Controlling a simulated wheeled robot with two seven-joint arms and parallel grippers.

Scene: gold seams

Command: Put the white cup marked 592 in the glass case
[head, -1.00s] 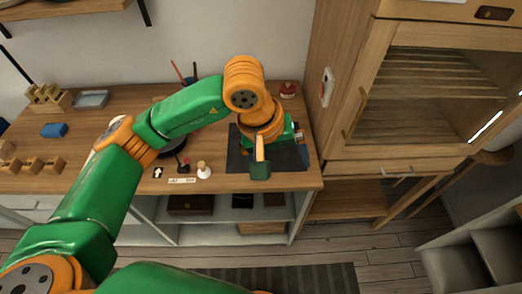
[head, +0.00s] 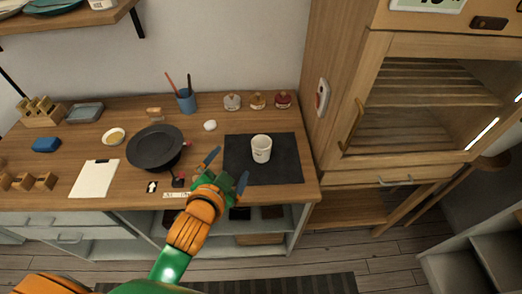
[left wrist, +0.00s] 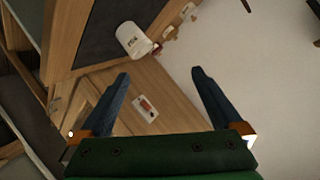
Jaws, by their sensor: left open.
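The white cup (head: 261,149) stands upright on the dark mat (head: 288,172) near the right end of the workbench. A small dark mark shows on its side, too small to read. It also shows in the left wrist view (left wrist: 132,40), beyond the fingertips. My left gripper (head: 228,168) is open and empty, left of the cup and apart from it; its spread fingers also show in the left wrist view (left wrist: 161,73). The glass case (head: 349,128) is the wooden cabinet at the right, with slatted shelving inside and its door apparently closed. My right gripper is out of view.
A black pan-like dish (head: 150,150), a white egg-like thing (head: 210,125), a brush pot (head: 186,102) and several small jars (head: 257,101) stand on the bench. A white sheet (head: 95,178) lies at the left. An open grey shelf unit (head: 480,235) stands at the lower right.

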